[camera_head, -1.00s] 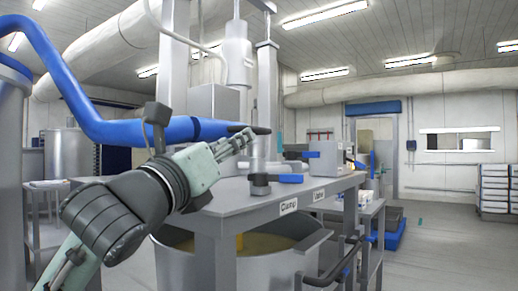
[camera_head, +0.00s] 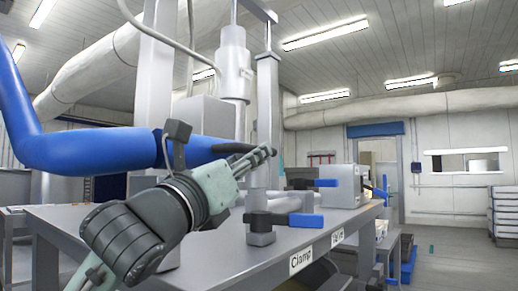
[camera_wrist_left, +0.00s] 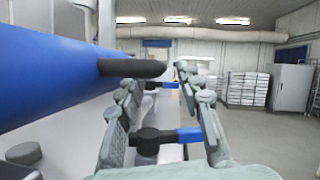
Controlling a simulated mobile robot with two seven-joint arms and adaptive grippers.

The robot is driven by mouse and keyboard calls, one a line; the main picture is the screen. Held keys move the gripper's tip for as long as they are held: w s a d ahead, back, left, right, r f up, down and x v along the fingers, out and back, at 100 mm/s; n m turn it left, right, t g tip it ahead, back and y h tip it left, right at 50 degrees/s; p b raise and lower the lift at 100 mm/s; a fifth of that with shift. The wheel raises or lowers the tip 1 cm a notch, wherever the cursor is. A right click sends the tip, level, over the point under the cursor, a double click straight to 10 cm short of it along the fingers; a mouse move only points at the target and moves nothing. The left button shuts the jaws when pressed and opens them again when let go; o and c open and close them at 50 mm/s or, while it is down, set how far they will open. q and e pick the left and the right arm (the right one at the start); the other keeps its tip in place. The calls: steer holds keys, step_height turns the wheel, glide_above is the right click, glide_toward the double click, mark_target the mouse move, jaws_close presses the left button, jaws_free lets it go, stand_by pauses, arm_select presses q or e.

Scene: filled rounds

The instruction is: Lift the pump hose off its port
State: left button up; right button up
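A thick blue hose (camera_head: 95,149) comes in from the left in the head view and ends in a dark tip (camera_head: 232,148). In the left wrist view the hose (camera_wrist_left: 50,72) runs in from the left, and its dark tip (camera_wrist_left: 135,68) lies beyond the left finger, near the finger ends. My left gripper (camera_head: 268,155) is open, with its fingers close to the tip; contact cannot be told. I cannot tell which fitting is the port. My right gripper is not in view.
A grey metal table (camera_head: 225,262) bears "Clamp" and "Valve" labels. On it stand a dark clamp fitting with a blue handle (camera_head: 305,220) and an upright metal post (camera_head: 267,100). A grey box (camera_head: 342,185) sits farther back. The floor (camera_head: 455,265) at the right is clear.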

arm_select(q)
steer(key=x, duration=0.5)
steer(key=shift+p, duration=0.3)
steer(key=shift+a, duration=0.1)
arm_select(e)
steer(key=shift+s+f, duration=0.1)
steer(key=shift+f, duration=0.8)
arm_select(q)
steer(key=shift+c, duration=0.4)
steer(key=shift+f, duration=0.1)
jaws_close()
